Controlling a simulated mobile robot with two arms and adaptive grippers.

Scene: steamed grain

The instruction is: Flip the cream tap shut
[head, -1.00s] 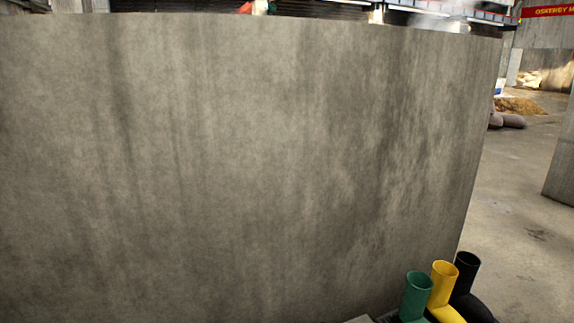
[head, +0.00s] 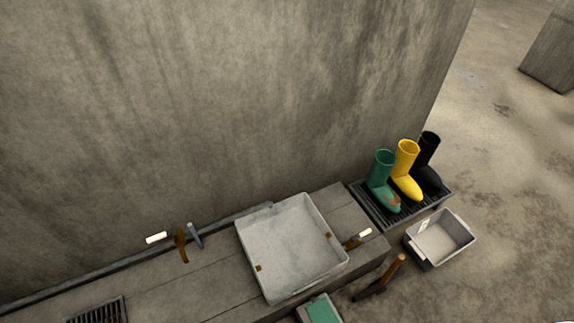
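A short cream lever (head: 157,237) shows at the lower left, against the wall above the ledge. Beside it on the right are a curved brass-brown piece (head: 181,246) and a grey stub (head: 195,237), apparently parts of one tap. A second cream piece (head: 365,233) with a brown part (head: 352,243) shows just right of the pale basin; I cannot tell whether it is a tap or a tool. I cannot tell whether either is open or shut. Neither of my grippers is in view.
A pale square basin (head: 278,227) stands on the stone ledge (head: 160,297), with a drain grate (head: 97,312) at left. Green (head: 382,178), yellow (head: 405,165) and black boots (head: 428,155) stand on a rack. A grey tub (head: 415,245) and a wooden-handled tool (head: 394,270) are nearby.

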